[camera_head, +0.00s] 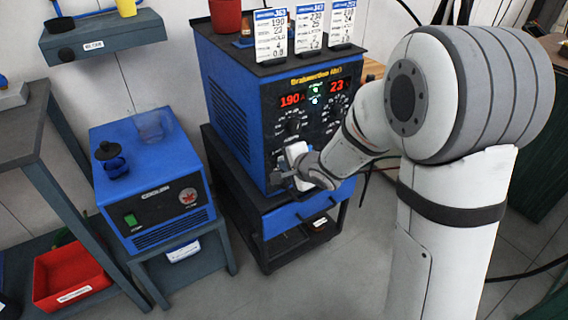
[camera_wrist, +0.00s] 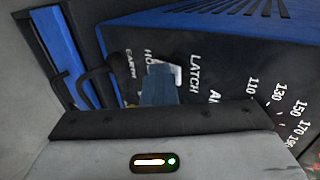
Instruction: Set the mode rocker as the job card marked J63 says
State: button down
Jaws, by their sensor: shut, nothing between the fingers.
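The blue welder (camera_head: 235,85) has a black front panel with red readouts 190 and 23. Three job cards stand on top. The left card (camera_head: 271,37) reads 190, 23 and HOLD; its header is too small to read surely. The middle card (camera_head: 309,28) and right card (camera_head: 341,22) have other values. My gripper (camera_head: 284,180) is shut and empty at the panel's lower left. In the wrist view its blue-grey fingertips (camera_wrist: 158,86) are beside the pale mode rocker (camera_wrist: 177,75), between the HOLD and LATCH labels, partly covering it. Contact and the rocker's position cannot be told.
A black cable connector (camera_wrist: 97,84) by the EARTH label is close to my fingers. A blue cooler (camera_head: 150,180) stands left of the welder. A blue drawer (camera_head: 305,208) is below the panel. Clear floor lies in front.

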dwell(0.3)
jog(key=s+d+r+b, duration=0.1)
jog(key=s+d+r, duration=0.2)
jog(key=s+d, duration=0.4)
jog(key=s, duration=0.4)
jog(key=shift+d, duration=0.35)
dwell(0.3)
